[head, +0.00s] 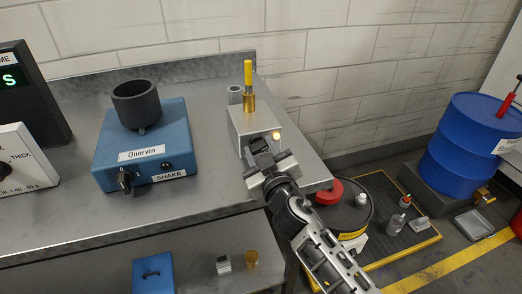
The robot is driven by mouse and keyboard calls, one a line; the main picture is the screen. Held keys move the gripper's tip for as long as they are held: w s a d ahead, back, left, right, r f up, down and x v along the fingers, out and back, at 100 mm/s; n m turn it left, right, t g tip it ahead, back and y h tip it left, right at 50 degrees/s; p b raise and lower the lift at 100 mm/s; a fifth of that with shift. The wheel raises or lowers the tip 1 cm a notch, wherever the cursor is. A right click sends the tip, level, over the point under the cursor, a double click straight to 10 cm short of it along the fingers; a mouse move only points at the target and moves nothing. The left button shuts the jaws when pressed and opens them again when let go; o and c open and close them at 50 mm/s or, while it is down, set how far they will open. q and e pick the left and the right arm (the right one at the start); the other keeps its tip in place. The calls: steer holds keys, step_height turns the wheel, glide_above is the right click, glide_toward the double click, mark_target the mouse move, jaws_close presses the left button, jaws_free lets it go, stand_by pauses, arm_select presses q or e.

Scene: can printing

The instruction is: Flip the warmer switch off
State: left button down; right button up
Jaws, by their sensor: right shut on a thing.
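The warmer is a small light-grey box (238,123) near the right end of the metal bench. A brass piece with a yellow handle (248,76) stands upright on top of it. A round pale-amber lamp (277,135) shows on its front face. My right gripper (262,155) is at the front of the box, coming in from the lower right. It is shut on the dark warmer switch (259,144), which the jaws mostly hide. The switch's setting cannot be read. My left gripper is out of view.
A blue Quorvin shaker (143,173) with a dark cup stands left of the warmer on the bench (208,190). A lower shelf holds small items. A black drum with a red cap (329,191) and a blue drum (464,140) stand to the right.

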steer(key=o, duration=1)
steer(key=b+v, duration=0.1)
steer(key=v, duration=1.5)
steer(key=shift+b, duration=0.3)
